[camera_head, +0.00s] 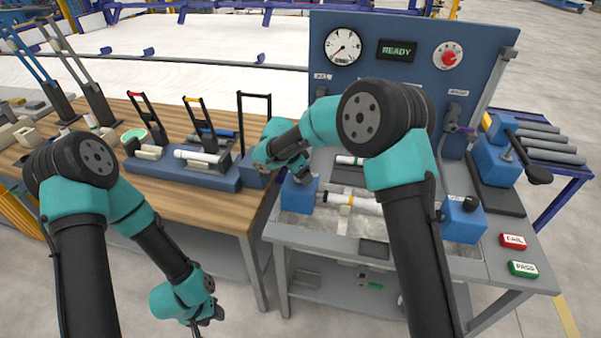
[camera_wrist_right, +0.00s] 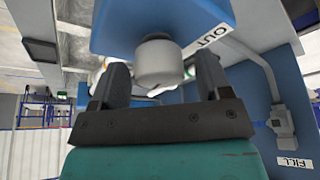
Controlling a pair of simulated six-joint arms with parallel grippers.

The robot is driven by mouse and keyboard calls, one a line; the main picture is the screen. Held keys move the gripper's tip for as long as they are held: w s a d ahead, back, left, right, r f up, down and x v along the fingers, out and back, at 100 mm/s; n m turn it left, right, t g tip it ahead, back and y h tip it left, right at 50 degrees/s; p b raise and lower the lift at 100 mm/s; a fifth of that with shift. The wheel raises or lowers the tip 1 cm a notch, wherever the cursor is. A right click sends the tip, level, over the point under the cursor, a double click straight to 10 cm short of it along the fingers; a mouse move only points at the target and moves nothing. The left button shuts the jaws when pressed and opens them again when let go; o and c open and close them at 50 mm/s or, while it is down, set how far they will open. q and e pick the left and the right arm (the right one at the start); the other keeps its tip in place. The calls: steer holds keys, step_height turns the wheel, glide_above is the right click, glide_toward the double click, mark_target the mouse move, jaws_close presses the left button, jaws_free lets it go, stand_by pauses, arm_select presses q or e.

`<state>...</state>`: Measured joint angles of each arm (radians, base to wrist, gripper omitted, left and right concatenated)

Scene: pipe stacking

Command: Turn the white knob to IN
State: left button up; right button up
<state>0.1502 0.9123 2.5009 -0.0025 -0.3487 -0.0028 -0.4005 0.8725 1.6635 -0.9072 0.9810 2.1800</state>
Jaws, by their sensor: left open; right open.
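The white knob (camera_wrist_right: 159,63) shows in the right wrist view, below a blue block (camera_wrist_right: 130,25) with an OUT label (camera_wrist_right: 209,36) on its right side. My right gripper (camera_wrist_right: 162,80) is open, with one finger on each side of the knob; I cannot tell whether they touch it. Where the knob points is not clear, and no IN label shows. In the head view I cannot make out the knob, and my right arm covers part of the panel and bench. My left gripper (camera_head: 204,326) is open, hanging low in front of the wooden table, clear of the bench.
The blue panel (camera_head: 388,72) carries a gauge (camera_head: 342,46), a READY display (camera_head: 397,50) and a red dial (camera_head: 447,56). A white pipe (camera_head: 365,204) lies between blue blocks on the bench. FAIL (camera_head: 513,241) and PASS (camera_head: 523,269) buttons sit at right. A tool rack (camera_head: 190,175) stands on the wooden table.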

steer(key=shift+r, duration=0.15)
steer(key=v, duration=1.7)
steer(key=shift+s+a, duration=0.1)
